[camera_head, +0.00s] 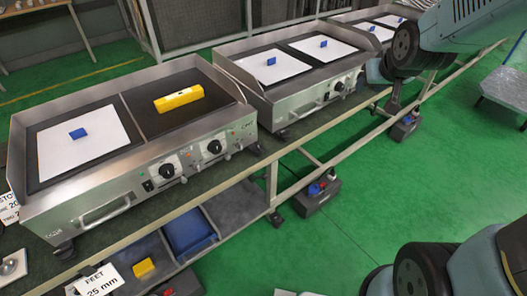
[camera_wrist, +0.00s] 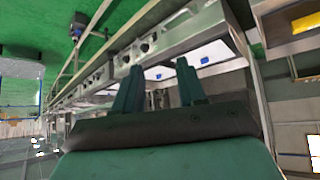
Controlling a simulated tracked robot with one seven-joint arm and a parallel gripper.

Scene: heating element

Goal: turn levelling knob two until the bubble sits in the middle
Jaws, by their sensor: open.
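A yellow spirit level (camera_head: 180,98) lies on the dark right plate of the nearest griddle (camera_head: 97,194) in the head view. Its bubble is too small to make out. Black feet show under this griddle's front corners, one at the left (camera_head: 63,250) and one at the right (camera_head: 256,149). I cannot tell which is levelling knob two. My gripper (camera_wrist: 158,67) shows in the wrist view, with two green fingers apart and nothing between them. It is away from the nearest griddle. A yellow bar, likely the level (camera_wrist: 309,20), shows at the wrist view's upper right.
A second griddle (camera_head: 291,92) and a third stand further along the bench, with blue blocks (camera_head: 271,61) on white sheets. The lower shelf holds a blue bin (camera_head: 190,232), a yellow block (camera_head: 144,268) and a "FEET 25 mm" card (camera_head: 98,282). Green floor (camera_head: 400,190) beside the bench is open.

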